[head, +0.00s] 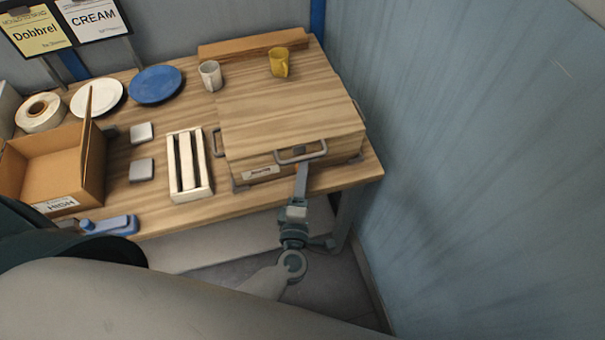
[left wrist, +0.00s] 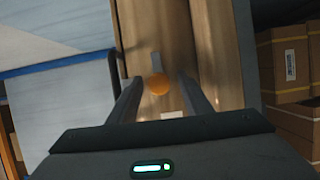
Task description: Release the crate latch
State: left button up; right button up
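The wooden crate (head: 290,110) stands closed at the right end of the table, with a grey handle (head: 301,152) on its front. My left gripper (head: 300,172) is at the crate's front, just below the handle. In the left wrist view, my left gripper (left wrist: 162,88) has its two fingers apart. An orange round piece (left wrist: 158,85), which looks like the latch, shows between the fingertips. A bit of orange also shows in the head view (head: 297,167), mostly hidden by the gripper. I cannot tell whether the fingers touch it. My right gripper is not in view.
A cream slotted rack (head: 205,170) is left of the crate. A cardboard box (head: 92,175) and plates are farther left. A blue wall (head: 470,150) closes the right side.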

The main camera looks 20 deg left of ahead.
pick_arm(q)
jog(key=shift+s, duration=0.1)
jog(key=s+d+b, duration=0.1)
jog(key=s+b, duration=0.2)
jog(key=s, duration=0.5)
jog(key=s+d+b, duration=0.2)
jog(key=s+b, duration=0.1)
jog(key=s, duration=0.6)
jog(key=shift+d+b, duration=0.25)
jog(key=shift+b, duration=0.1)
jog(key=shift+r, duration=0.1)
